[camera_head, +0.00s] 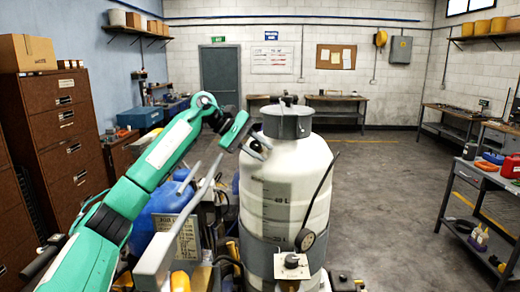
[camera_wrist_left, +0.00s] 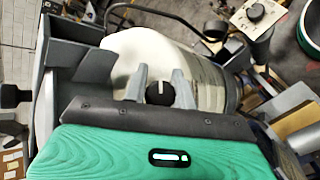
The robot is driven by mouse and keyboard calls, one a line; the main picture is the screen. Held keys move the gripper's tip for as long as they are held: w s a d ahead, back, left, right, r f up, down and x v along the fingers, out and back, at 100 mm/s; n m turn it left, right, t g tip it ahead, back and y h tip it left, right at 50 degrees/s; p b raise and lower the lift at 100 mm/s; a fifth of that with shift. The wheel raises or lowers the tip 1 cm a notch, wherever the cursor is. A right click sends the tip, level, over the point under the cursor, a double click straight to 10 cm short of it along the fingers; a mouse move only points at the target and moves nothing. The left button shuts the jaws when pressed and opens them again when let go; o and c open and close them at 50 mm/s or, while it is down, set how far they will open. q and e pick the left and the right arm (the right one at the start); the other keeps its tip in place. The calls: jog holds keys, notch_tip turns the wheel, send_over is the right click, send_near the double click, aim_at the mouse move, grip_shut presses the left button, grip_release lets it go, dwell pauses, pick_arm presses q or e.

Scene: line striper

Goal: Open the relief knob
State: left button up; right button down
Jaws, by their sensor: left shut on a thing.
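The line striper has a large white tank (camera_head: 310,170) with a grey lid. My left arm comes in from the left, and my left gripper (camera_head: 261,148) is at the tank's upper left, just below the lid. In the left wrist view a round black knob (camera_wrist_left: 160,92) with a pale line across it sits between the two grey fingers of my left gripper (camera_wrist_left: 161,88). The fingers are closed on its sides. My right gripper is not in view.
A blue container (camera_head: 168,218) and grey bars stand left of the tank. Open floor (camera_head: 385,200) lies to the right.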

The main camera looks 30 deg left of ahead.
pick_arm(q)
jog(key=shift+f, duration=0.15)
jog(key=o, duration=0.9)
jog(key=shift+o, duration=0.4)
jog(key=shift+s+a+r, duration=0.15)
jog(key=shift+a+r, duration=0.1)
jog(key=b+v, duration=0.4)
jog(key=v, duration=0.9)
jog(key=shift+a, duration=0.1)
